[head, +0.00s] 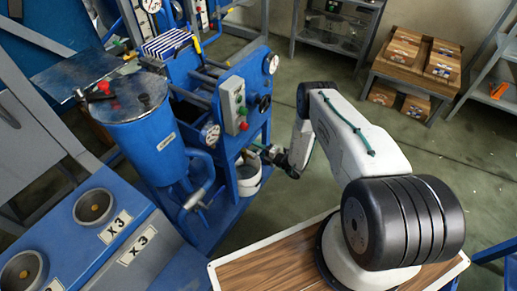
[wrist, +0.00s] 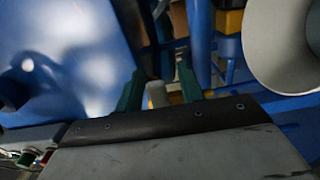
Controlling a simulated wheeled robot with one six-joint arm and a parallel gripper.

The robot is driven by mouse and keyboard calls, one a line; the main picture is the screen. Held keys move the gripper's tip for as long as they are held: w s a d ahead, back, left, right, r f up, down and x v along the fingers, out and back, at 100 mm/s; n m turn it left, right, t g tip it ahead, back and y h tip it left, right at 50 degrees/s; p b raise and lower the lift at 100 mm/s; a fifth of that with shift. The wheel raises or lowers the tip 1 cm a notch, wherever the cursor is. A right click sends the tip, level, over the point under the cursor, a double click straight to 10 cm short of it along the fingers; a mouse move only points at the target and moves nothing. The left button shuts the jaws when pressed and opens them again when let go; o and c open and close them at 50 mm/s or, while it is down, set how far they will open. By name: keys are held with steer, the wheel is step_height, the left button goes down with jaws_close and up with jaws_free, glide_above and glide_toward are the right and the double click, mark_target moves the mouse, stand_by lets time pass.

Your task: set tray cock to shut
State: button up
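My gripper (head: 260,148) reaches in from the right, beside the blue machine and just above the rim of a white bucket (head: 249,180). In the wrist view my gripper's two green fingers (wrist: 158,92) stand apart. A small pale grey stub (wrist: 157,96) shows between them, with gaps on both sides; I cannot tell whether it is part of the tray cock. The tray cock is not clearly made out in either view, and its setting cannot be read. The bucket seems to be the pale round form (wrist: 285,40) at upper right in the wrist view.
A blue cylindrical tank (head: 145,125) stands left of my gripper. A grey control box (head: 233,105) with red and green buttons sits above it. Blue frame bars crowd the space around the fingers. The green floor (head: 330,75) behind my arm is open.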

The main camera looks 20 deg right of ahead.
steer(key=v, duration=0.7)
steer(key=shift+s+d, duration=0.25)
steer(key=shift+s, duration=0.05)
